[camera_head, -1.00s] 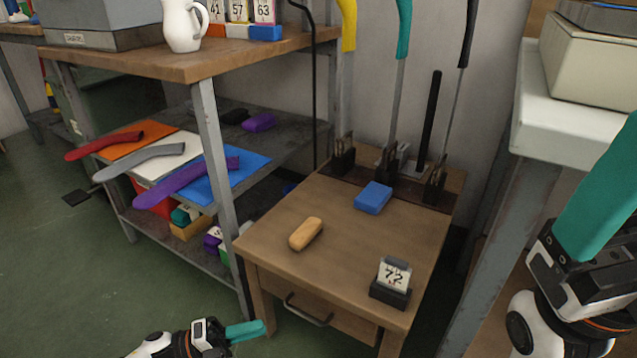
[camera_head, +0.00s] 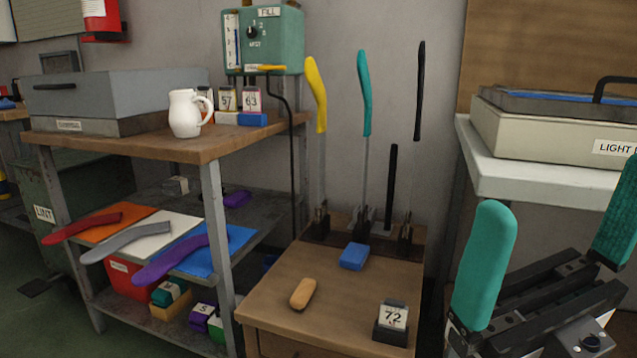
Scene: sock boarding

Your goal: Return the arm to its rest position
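My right gripper (camera_head: 556,212) is in the lower right of the head view. Its two teal fingers stand wide apart with nothing between them. It is in front of the white bench at the right, clear of the socks and boards. My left gripper is out of view. A yellow (camera_head: 316,95), a teal (camera_head: 365,92) and a black sock form (camera_head: 419,90) stand upright on the small wooden table (camera_head: 345,290). Red (camera_head: 85,226), grey (camera_head: 125,243) and purple socks (camera_head: 172,260) lie on coloured sheets on the left shelf.
The small table also holds a blue block (camera_head: 354,257), a tan block (camera_head: 303,293) and a "72" card holder (camera_head: 392,323). A white jug (camera_head: 189,112) and a grey box (camera_head: 110,95) stand on the left bench. A light box (camera_head: 560,140) sits on the right bench.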

